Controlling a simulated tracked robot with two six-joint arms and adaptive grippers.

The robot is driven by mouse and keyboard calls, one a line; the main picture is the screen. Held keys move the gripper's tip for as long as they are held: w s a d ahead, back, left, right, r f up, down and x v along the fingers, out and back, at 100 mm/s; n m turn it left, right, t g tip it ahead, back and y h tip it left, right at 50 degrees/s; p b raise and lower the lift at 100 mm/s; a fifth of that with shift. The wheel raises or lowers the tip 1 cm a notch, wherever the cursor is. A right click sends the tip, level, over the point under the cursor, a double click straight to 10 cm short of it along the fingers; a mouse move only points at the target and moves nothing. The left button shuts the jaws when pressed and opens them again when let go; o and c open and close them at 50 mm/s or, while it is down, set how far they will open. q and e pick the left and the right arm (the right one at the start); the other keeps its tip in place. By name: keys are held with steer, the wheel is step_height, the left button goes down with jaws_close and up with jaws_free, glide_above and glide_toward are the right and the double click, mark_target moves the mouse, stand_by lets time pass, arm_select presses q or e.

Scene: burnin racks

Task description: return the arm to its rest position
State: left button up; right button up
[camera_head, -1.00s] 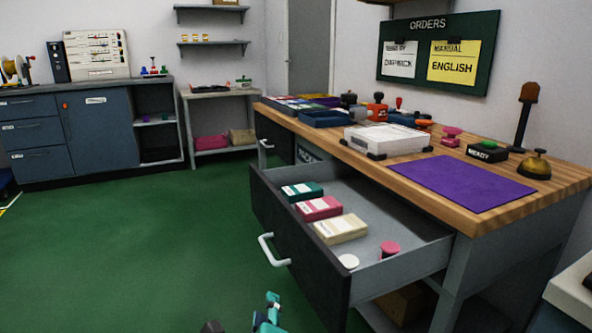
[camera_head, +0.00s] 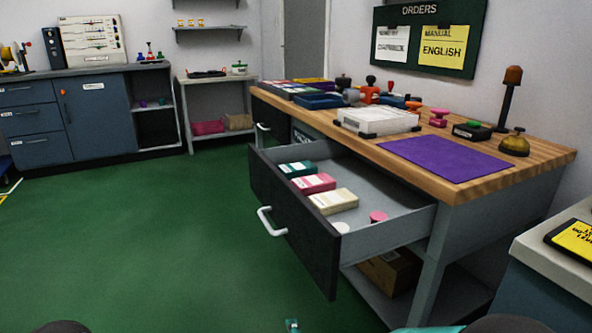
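Neither gripper can be made out in the head view. Only small pieces of my own arms show along the bottom edge: a little teal tip near the middle, a teal strip right of it, and dark rounded parts at left and right. I cannot tell which part the teal tip is. Nothing held is visible. The open drawer (camera_head: 292,232) of the wooden-topped bench (camera_head: 535,160) stands clear of these parts. In it lie a green box (camera_head: 297,169), a pink box (camera_head: 313,184), a cream box (camera_head: 333,201), a white round piece (camera_head: 340,227) and a pink round piece (camera_head: 378,217).
The drawer juts into the room, its white handle (camera_head: 269,222) facing left. A purple mat (camera_head: 447,158), a white box (camera_head: 377,120) and a brass bell (camera_head: 515,144) sit on the bench. A pale counter (camera_head: 560,248) stands at lower right. The green floor (camera_head: 150,250) is open at left.

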steer(key=s+d+f+n+g, duration=0.3)
steer(key=s+d+f+n, duration=0.15)
steer(key=f, duration=0.45)
steer(key=s+d+f+n+g, duration=0.3)
steer(key=s+d+f+n, duration=0.15)
steer(key=f, duration=0.45)
steer(key=s+d+f+n+g+y, duration=0.1)
steer(key=s+d+f+n+g, duration=0.15)
steer(key=s, duration=0.45)
steer(key=s+d+f+n+g, duration=0.1)
steer(key=s+f+n+g, duration=0.2)
steer(key=s, duration=0.4)
step_height(320, 180, up, 37)
steer(key=p, duration=3.8)
steer(key=shift+s+d+y+p, duration=0.15)
steer(key=shift+s+y+p, duration=0.15)
steer(key=shift+y, duration=0.1)
steer(key=shift+f, duration=0.15)
